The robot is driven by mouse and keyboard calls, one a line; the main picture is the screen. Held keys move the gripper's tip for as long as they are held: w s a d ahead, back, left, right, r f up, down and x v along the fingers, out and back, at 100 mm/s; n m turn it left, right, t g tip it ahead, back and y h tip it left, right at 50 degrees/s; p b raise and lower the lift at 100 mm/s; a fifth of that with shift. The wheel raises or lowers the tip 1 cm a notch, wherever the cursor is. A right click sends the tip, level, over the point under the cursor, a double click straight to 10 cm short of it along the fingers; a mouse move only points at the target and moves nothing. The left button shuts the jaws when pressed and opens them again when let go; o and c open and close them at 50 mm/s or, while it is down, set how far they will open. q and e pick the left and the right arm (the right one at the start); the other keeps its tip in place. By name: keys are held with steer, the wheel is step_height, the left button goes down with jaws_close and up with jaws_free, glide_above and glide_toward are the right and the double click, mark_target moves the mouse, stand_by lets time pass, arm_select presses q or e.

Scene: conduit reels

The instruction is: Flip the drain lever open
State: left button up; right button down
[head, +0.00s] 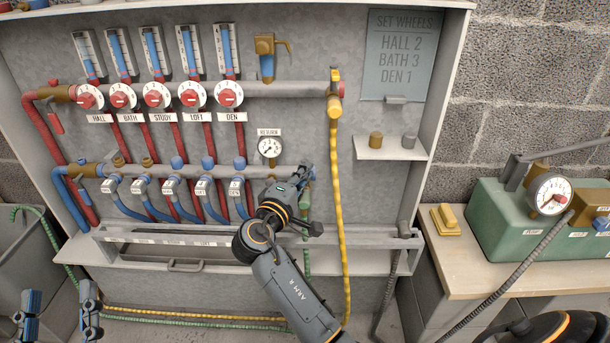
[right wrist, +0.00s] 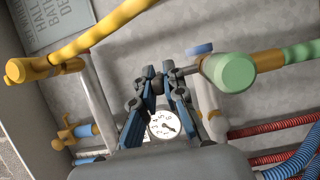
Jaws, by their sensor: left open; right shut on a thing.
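The drain valve sits at the right end of the lower manifold (head: 245,173), where the green hose (head: 306,255) hangs down. In the right wrist view its pale green end cap (right wrist: 231,72) and brass body (right wrist: 268,60) show close by, right of my fingers. My right gripper (head: 303,174) is shut at this valve; its fingertips also show in the right wrist view (right wrist: 163,72). It is shut on the drain lever, which the fingers mostly hide. My left gripper (head: 59,306) is open and empty at the lower left, well away from the manifold.
A return gauge (head: 270,147) is just left of my right gripper. The yellow hose (head: 339,210) hangs to its right. A small shelf (head: 378,154) holds two caps. The green pump box (head: 497,225) with its gauge stands on the bench at right.

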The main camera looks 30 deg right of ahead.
steer(key=c, duration=1.4)
jaws_free()
steer(key=shift+a, duration=0.1)
steer(key=v, duration=0.7)
steer(key=shift+s+a, duration=0.1)
steer(key=shift+a, duration=0.05)
